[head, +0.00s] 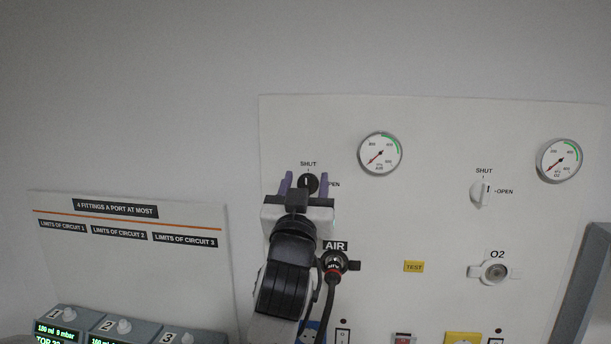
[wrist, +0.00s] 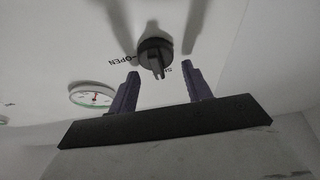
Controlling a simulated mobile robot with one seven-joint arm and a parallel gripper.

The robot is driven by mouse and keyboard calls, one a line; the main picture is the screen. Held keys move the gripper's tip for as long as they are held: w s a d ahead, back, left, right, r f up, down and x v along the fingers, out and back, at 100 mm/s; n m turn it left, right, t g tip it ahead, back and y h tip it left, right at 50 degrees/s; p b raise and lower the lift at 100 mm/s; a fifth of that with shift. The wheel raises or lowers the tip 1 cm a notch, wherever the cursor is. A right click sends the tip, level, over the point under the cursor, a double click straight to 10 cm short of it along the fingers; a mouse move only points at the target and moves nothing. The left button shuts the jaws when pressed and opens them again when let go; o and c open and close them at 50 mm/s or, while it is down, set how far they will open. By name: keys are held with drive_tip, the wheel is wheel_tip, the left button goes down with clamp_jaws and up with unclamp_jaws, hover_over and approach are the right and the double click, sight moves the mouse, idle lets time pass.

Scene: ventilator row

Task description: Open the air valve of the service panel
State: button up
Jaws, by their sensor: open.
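The air valve is a round black knob (head: 308,182) on the white service panel (head: 430,220), above the AIR label. The SHUT mark is above it and the OPEN mark is to its right, partly hidden by my gripper. The knob's handle looks upright, in line with SHUT. My gripper (head: 306,181) is open, with one purple finger on each side of the knob in the head view. In the wrist view the knob (wrist: 155,57) lies just beyond the fingertips of my gripper (wrist: 160,70). I cannot tell any contact.
A pressure gauge (head: 380,154) is right of the air valve. A hose connector (head: 334,265) sits in the AIR port, close to my arm. Numbered ventilators (head: 110,325) stand at lower left.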

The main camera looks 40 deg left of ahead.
drive_tip(key=shift+w, duration=0.1)
drive_tip(key=shift+c, duration=0.4)
drive_tip(key=c, duration=0.9)
